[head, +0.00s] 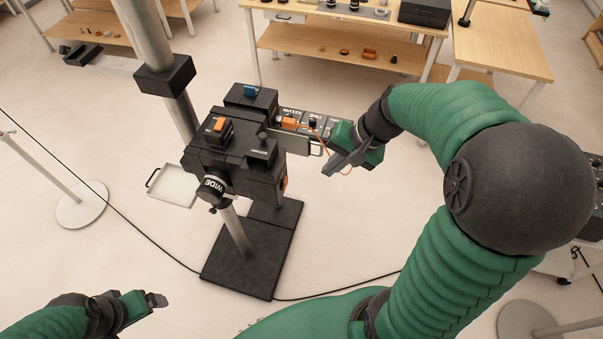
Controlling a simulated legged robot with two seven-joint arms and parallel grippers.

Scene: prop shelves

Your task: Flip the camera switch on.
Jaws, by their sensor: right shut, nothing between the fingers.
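The camera (225,160) is a bulky black box on a metal post, with a lens barrel marked "WIDE" at its front. An orange switch-like part (219,125) sits on its top, a blue one (250,91) at the back, and another orange part (289,122) on the right side. I cannot tell which is the camera switch or its position. My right gripper (329,170) is shut and empty, just right of the camera and apart from its body. My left gripper (158,300) is low at the left, away from the camera; its jaws are unclear.
A labelled panel (303,118) and a thin orange cable (324,146) lie between the camera and my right gripper. A small tray (172,186) sticks out at left. The stand has a black base (240,265). Cables cross the floor. Wooden shelves (340,42) stand behind.

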